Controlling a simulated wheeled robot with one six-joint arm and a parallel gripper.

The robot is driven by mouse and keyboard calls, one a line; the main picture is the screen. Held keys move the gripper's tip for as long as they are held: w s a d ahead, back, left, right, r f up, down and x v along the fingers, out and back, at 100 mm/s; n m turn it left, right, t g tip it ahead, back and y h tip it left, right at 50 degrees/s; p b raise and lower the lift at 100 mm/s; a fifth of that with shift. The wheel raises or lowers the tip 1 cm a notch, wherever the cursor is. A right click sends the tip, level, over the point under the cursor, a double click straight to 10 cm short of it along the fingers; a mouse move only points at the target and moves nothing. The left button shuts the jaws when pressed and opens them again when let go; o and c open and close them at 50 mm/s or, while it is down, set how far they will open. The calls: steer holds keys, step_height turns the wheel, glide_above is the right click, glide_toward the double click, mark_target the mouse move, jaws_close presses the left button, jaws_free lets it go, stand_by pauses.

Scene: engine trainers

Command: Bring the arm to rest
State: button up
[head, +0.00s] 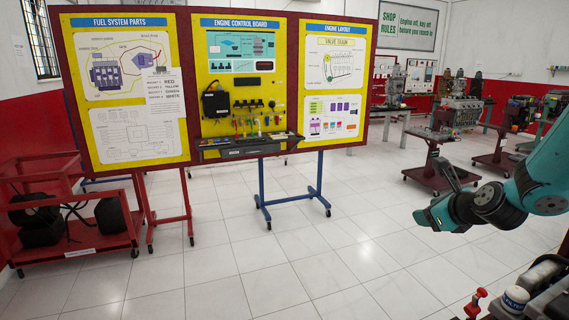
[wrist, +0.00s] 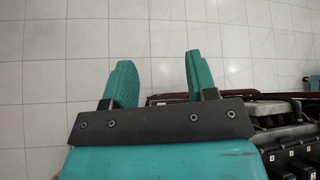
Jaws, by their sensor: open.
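My gripper (wrist: 159,80) shows in the wrist view with its two teal fingers apart and nothing between them. White floor tiles lie beyond the fingertips. In the head view my arm reaches in from the right edge, bent at a dark joint, with the gripper end (head: 428,217) pointing left over open floor. The finger gap is hard to make out in that view. The gripper touches nothing that I can see.
The engine control board (head: 243,80) stands ahead on blue wheeled legs. A red cart (head: 75,250) with black tires is at left. Engine stands (head: 440,172) are at back right. A red valve knob (head: 476,303) and white filter (head: 515,299) are below my arm. The middle floor is clear.

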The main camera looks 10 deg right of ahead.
steer(key=s+a+r+n+g+y, duration=0.2)
steer(key=s+a+n, duration=0.1)
steer(key=a+n, duration=0.45)
steer(key=s+a+r+n+g+y, duration=0.1)
steer(key=s+a+n+g+y, duration=0.15)
steer(key=a+n, duration=0.55)
steer(key=s+a+r+n+g+y, duration=0.1)
steer(key=s+a+r+n, duration=0.1)
steer(key=s+a+n, duration=0.5)
steer(key=s+a+r+n+g+h, duration=0.1)
steer(key=s+a+n+g, duration=0.5)
steer(key=s+n, duration=0.8)
steer(key=a+r+n, duration=0.1)
steer(key=a+n, duration=0.1)
steer(key=shift+a, duration=0.4)
steer(key=shift+n, duration=0.25)
